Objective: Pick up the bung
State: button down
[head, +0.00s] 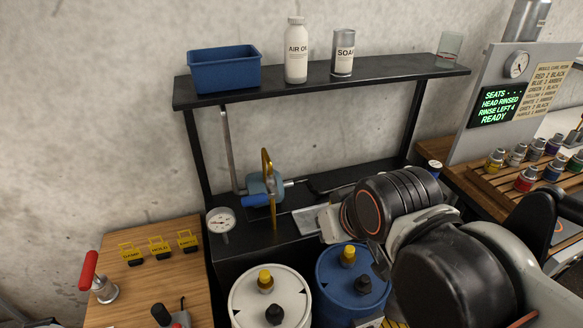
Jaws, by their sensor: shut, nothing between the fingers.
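I cannot tell which part is the task's bung. A white drum (246,303) stands at the bottom middle with a yellow cap (265,279) and a black cap (275,314) on its top. A blue drum (331,276) stands to its right, also with a yellow cap (348,256) and a black cap (363,286) upright on its lid. My arm reaches in from the lower right, its wrist over the right side of the blue drum in the picture. My gripper's fingers do not show; the arm hides that area.
A black shelf rack (330,82) holds a blue bin (224,70), two bottles and a glass. A blue pump-like device (262,188) with a yellow handle sits on its lower level. A wooden bench (160,270) is at left; a rack of small jars (520,170) is at right.

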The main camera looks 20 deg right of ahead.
aim_at(348, 256)
jog(key=l+z, duration=0.55)
jog(key=z, duration=0.15)
jog(key=i+l+z, duration=0.1)
jog(key=l+z, duration=0.25)
jog(key=j, duration=0.1)
